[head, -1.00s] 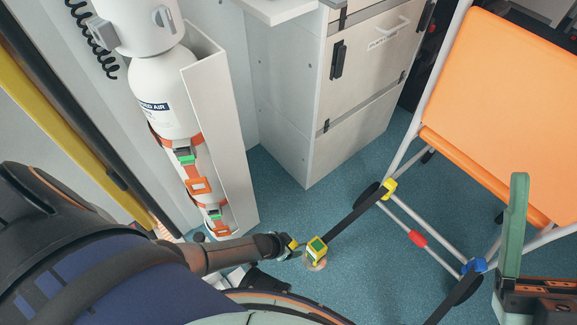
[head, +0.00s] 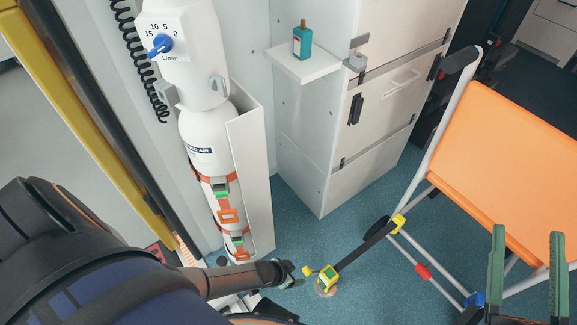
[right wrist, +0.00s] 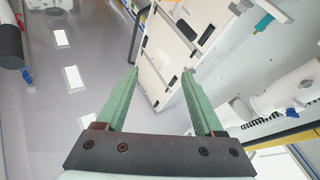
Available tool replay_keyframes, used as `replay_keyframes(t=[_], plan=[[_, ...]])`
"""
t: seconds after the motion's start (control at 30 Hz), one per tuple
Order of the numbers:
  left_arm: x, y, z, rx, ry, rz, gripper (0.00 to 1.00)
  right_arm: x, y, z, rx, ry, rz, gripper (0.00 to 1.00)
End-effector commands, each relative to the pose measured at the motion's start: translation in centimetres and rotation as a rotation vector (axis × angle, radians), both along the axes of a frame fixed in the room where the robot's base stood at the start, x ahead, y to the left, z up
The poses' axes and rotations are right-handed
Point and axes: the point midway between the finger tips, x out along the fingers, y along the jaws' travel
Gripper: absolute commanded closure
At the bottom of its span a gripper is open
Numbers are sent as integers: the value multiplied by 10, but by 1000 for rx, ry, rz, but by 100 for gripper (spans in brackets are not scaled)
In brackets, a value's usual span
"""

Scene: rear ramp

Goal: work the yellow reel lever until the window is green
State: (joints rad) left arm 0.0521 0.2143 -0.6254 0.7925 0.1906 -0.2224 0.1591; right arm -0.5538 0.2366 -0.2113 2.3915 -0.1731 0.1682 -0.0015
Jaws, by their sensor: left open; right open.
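The yellow reel (head: 328,278) sits on the floor with a green patch, seemingly its window, on top. Its small yellow lever (head: 307,271) sticks out to the left. My left gripper (head: 292,272) is open just left of the lever, with a small gap seeming to lie between them; its fingers are small and partly hidden. My right gripper (head: 528,235) is open and empty in front of the orange chair. In the right wrist view its two green fingers (right wrist: 160,72) stand wide apart with nothing between them.
A dark strap (head: 365,250) runs from the reel to a yellow clip (head: 399,223) on the orange chair's (head: 510,170) frame. The air cylinder (head: 205,140) stands in its holder at left. A white cabinet (head: 340,170) stands behind.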

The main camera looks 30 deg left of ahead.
Motion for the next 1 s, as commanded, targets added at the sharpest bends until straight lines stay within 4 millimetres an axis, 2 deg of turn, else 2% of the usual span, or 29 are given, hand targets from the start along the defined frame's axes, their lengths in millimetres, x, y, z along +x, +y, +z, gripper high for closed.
replay_keyframes(t=[0.2, 0.43, 0.63, 1.0], plan=[[-1, 1, 11, 0, 0, 0, 28, 13, -4, -52, 1, 229, -33, 31], [-2, 1, 17, 0, 0, 0, 28, 15, -6, -92, 0, 394, -53, 31], [-2, 1, 18, 1, 0, 0, 28, 14, -7, -106, 0, 445, -59, 31], [-2, 1, 16, 0, 7, 6, 30, 14, -6, -105, 0, 432, -56, 31]])
